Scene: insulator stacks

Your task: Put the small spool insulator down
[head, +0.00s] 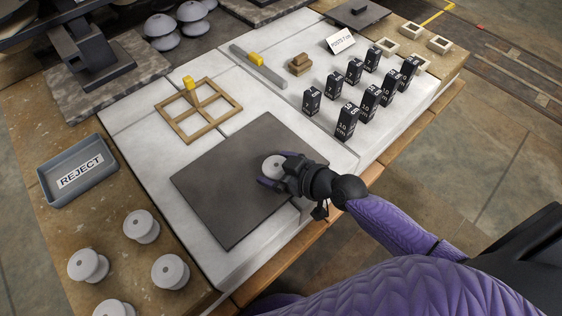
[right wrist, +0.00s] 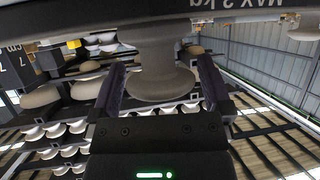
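The small white spool insulator (head: 274,166) is upright on the dark square plate (head: 215,195). My right gripper (head: 275,174) is at the spool, low over the plate, with its fingers on either side. In the right wrist view the spool (right wrist: 163,75) shows between the two purple fingers (right wrist: 160,72), upside down against the dark plate (right wrist: 60,25). Narrow gaps show between the fingers and the spool's flange, so the gripper looks open around it. My left gripper is not in view.
Several larger spools (head: 141,226) stand at lower left near the REJECT tray (head: 76,170). A wooden frame (head: 198,110) lies behind the plate. Several black labelled blocks (head: 347,120) stand to the right. The plate's left part is clear.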

